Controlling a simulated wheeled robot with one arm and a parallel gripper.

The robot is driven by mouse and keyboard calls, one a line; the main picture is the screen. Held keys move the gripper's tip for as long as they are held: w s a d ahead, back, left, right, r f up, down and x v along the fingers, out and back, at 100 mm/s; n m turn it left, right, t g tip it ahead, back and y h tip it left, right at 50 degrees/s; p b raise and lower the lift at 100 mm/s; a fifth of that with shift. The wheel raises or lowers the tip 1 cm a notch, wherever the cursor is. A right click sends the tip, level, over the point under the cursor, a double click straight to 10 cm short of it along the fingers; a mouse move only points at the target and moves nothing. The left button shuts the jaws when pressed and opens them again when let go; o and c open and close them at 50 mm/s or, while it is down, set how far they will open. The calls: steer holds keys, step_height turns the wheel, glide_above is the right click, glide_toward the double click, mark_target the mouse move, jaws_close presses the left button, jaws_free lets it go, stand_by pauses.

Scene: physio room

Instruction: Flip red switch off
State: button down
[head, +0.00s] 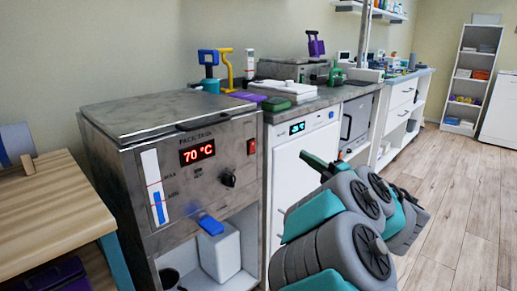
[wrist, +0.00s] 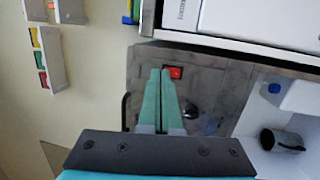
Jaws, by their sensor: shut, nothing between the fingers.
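The red switch (head: 251,146) is on the upper right of the front of the steel tank (head: 139,165), right of its lit 70 °C display (head: 197,152). In the wrist view the red switch (wrist: 175,72) shows just right of my fingertips. My gripper (head: 312,160) is right of the tank in the head view, its green fingers pointing up and left, apart from the switch in the picture. In the wrist view my gripper (wrist: 160,72) is shut and empty, with fingertips beside the switch. I cannot tell whether they touch it, nor the switch's rocker position.
A black knob (head: 228,179) sits below the switch. A white jug (head: 219,250) stands on the shelf under the tank, with a dark mug (wrist: 280,140) near it. A wooden table (head: 55,205) is at left. A white cabinet (head: 301,165) adjoins at right. Floor is free farther right.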

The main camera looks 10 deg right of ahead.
mark_target(253, 143)
steer(key=a+f+n+g+y, duration=0.1)
steer(key=s+a+f+y, duration=0.1)
steer(key=a, duration=0.1)
steer(key=shift+s+a+f+n+g+y, duration=0.15)
steer(key=shift+a+n+g+y, duration=0.15)
steer(key=shift+n+g, duration=0.1)
steer(key=p+x, duration=0.2)
steer(key=x, duration=1.2)
steer(key=shift+d, duration=0.1)
steer(key=shift+r, duration=0.4)
